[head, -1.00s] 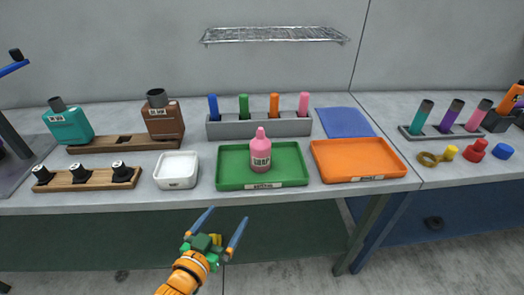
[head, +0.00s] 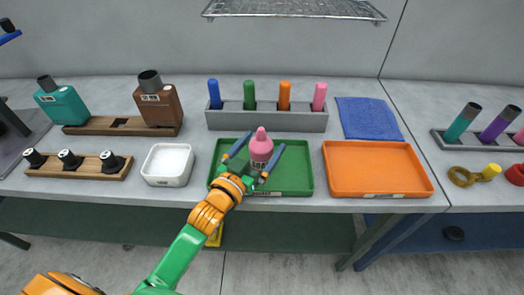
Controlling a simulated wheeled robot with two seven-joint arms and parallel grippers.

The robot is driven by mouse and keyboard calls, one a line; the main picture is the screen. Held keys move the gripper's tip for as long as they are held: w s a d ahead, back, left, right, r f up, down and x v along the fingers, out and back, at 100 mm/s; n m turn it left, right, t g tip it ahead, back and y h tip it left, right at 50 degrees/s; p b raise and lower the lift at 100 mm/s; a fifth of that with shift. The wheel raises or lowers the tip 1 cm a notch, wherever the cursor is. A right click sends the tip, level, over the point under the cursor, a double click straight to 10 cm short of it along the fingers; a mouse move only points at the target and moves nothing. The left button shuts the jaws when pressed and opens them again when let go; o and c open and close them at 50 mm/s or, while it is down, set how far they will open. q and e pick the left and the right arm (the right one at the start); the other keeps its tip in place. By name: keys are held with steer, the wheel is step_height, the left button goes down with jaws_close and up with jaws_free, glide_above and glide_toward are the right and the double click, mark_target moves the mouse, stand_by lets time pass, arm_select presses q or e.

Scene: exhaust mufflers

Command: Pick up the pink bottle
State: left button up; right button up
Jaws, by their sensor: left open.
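The pink bottle (head: 261,147) stands upright in the green tray (head: 296,183), toward its middle. My left gripper (head: 258,157) reaches in from the front, low over the tray. Its two blue fingers are spread, one on each side of the bottle. The gripper is open, and I cannot tell whether a finger touches the bottle. The lower front of the bottle is partly hidden by the gripper. My right gripper is not in view.
An orange tray (head: 378,170) lies right of the green one and a white bin (head: 167,165) left. Behind is a grey rack (head: 266,120) with coloured sticks. Brown and teal mufflers (head: 158,105) stand at the back left. A wire shelf (head: 295,9) hangs above.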

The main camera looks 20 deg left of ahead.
arm_select(q)
steer(key=shift+w, duration=0.1)
steer(key=shift+s, duration=0.25)
steer(key=c, duration=1.3)
